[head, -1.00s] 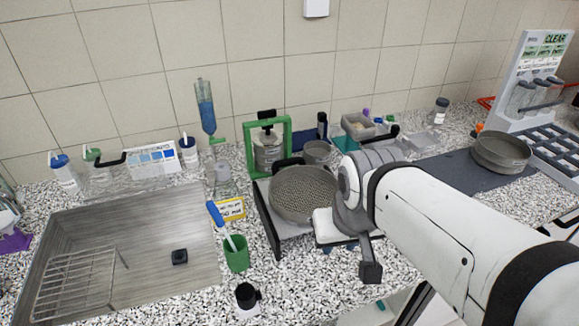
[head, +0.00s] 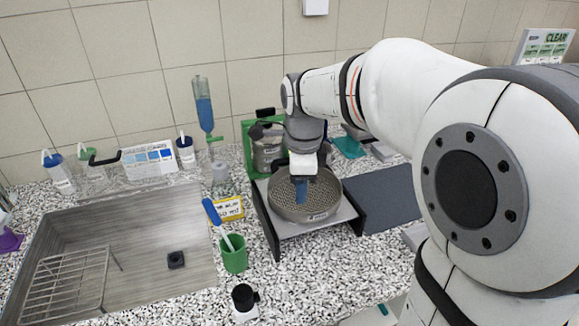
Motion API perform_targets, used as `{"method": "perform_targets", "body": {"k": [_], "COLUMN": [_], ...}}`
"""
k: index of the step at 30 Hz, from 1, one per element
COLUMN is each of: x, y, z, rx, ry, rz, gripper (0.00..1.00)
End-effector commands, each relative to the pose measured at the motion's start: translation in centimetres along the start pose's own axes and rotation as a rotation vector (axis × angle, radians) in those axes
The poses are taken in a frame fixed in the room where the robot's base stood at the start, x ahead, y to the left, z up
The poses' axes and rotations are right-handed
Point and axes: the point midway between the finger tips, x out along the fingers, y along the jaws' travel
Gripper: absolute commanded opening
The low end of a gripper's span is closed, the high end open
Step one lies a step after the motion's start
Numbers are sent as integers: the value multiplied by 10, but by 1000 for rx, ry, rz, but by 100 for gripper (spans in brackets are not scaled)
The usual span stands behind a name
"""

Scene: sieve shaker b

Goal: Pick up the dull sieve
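A round, dull grey sieve (head: 328,192) with a mesh bottom and a small white label on its front sits level on a low black-sided stand (head: 345,214). My gripper (head: 302,192) points down over the sieve, with a blue finger showing in front of the mesh. Its finger gap is not visible, and I cannot tell whether it touches the sieve. The gripper hides part of the mesh and the sieve's back rim.
A green frame (head: 247,138) with a metal pot stands behind the sieve. A green cup (head: 235,255) with a blue-handled brush and a yellow sign (head: 229,209) are to its left, by the sink (head: 190,225). My arm covers much of the right counter.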

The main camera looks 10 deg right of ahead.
Motion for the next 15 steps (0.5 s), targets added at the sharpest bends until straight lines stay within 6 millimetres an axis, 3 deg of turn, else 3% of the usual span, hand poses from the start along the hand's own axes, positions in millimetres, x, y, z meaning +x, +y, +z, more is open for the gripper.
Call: {"method": "perform_targets", "body": {"k": [6, 15], "x": [19, 36], "y": [-31, -40], "z": [18, 25], "rx": [358, 508], "ry": [19, 32], "rz": [44, 60], "gripper": [30, 30]}}
